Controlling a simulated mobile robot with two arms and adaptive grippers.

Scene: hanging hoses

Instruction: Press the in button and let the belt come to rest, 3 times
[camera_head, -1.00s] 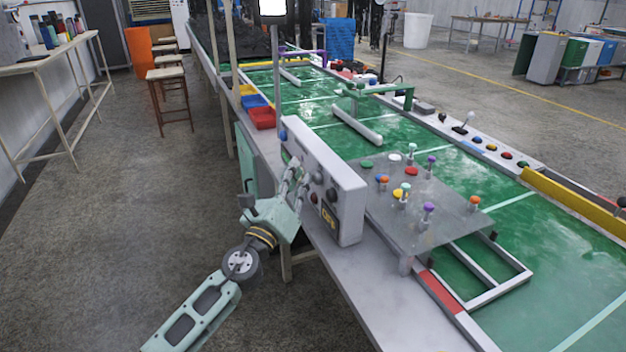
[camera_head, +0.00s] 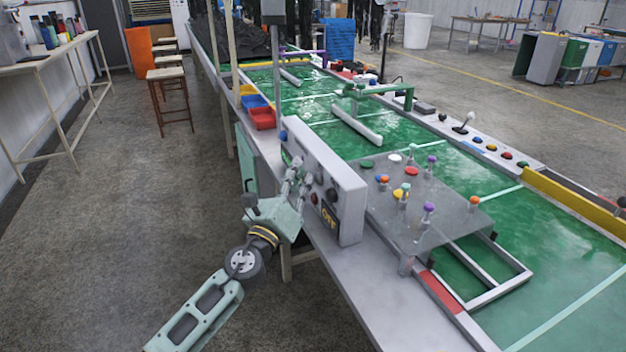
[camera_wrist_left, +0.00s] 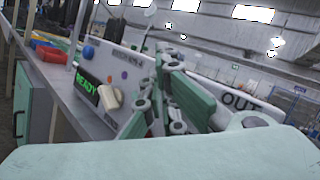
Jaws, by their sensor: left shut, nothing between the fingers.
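A white control box (camera_head: 335,175) stands on the near edge of the belt table, with dark and red buttons and an orange OFF label (camera_head: 328,217). In the left wrist view its panel shows a green READY display (camera_wrist_left: 88,88), a cream lever (camera_wrist_left: 110,97) and an OUT label (camera_wrist_left: 238,100). My left gripper (camera_head: 298,165) is shut and empty, with its fingertips close to the panel; I cannot tell whether they touch. The in button cannot be made out; the fingers cover part of the panel. The green belt (camera_head: 560,245) runs behind the box. My right gripper is not in view.
A grey plate with coloured knobs (camera_head: 425,210) stands over the belt beside the box. A second row of buttons (camera_head: 490,147) lines the far side. Red and blue bins (camera_head: 262,118) sit left of the belt.

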